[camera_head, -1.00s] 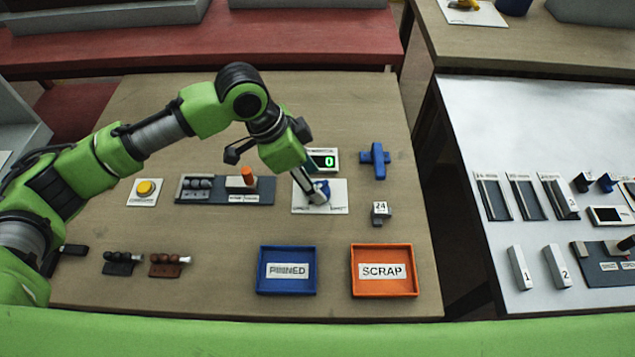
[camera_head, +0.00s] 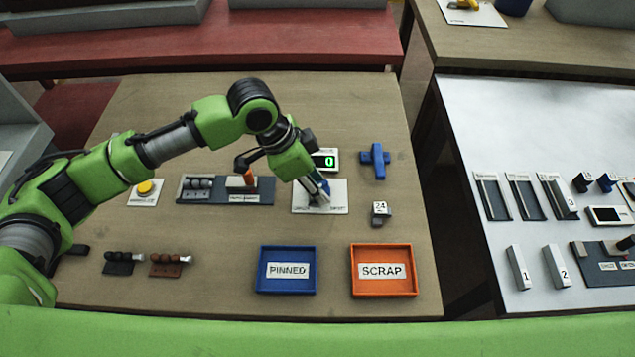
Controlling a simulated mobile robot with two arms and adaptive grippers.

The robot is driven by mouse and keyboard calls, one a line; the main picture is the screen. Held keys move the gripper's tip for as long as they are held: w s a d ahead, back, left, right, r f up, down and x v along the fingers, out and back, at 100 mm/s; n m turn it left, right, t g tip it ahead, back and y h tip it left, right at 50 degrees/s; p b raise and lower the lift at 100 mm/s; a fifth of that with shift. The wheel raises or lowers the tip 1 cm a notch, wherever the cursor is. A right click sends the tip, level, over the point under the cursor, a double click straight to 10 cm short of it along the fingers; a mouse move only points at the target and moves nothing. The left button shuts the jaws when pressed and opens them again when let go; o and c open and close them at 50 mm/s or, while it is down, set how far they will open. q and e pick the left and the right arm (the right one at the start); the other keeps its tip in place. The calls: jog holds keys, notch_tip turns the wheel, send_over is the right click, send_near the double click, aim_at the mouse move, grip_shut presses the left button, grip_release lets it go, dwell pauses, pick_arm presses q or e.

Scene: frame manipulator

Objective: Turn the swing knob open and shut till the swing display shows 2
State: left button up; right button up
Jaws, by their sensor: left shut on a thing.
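The swing knob (camera_head: 325,187) is a small blue piece on a white plate (camera_head: 338,207), mostly hidden by my left gripper. My left gripper (camera_head: 319,195) comes down on it from the upper left and is shut on it. The swing display (camera_head: 328,159) stands just behind the plate and shows a green 0. The labels at the plate's front edge are too small to read surely. My right gripper is not in view.
A blue PINNED tray (camera_head: 287,292) and an orange SCRAP tray (camera_head: 384,292) lie in front. A yellow button (camera_head: 145,187) and a dark fixture (camera_head: 255,197) are to the left.

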pick_arm(q)
jog(key=shift+s+r+n+p, duration=0.1)
jog(key=shift+r+n+p, duration=0.15)
jog(key=shift+p, duration=0.4)
jog(key=n+t+y+p, duration=0.1)
jog(key=n+p, duration=0.3)
jog(key=p, duration=0.2)
jog(key=n+t+y+p, duration=0.1)
jog(key=n+p, duration=0.3)
jog(key=p, duration=0.2)
jog(key=n+t+y+p, duration=0.1)
jog(key=n+p, duration=0.3)
jog(key=p, duration=0.2)
jog(key=shift+s+d+t, duration=0.25)
jog(key=shift+s+t, duration=0.05)
jog(key=shift+f+n+y+p, duration=0.15)
jog(key=shift+n+y+p, duration=0.35)
jog(key=shift+n+p, duration=0.55)
jog(key=shift+f+n+y+p, duration=0.15)
jog(key=shift+n+y, duration=0.15)
jog(key=shift+n, duration=0.5)
jog(key=shift+n+y+p, duration=0.15)
jog(key=shift+n+y, duration=0.15)
jog(key=shift+n, duration=0.5)
jog(key=shift+w, duration=0.1)
jog(key=o, duration=1.1)
jog(key=v, duration=1.2)
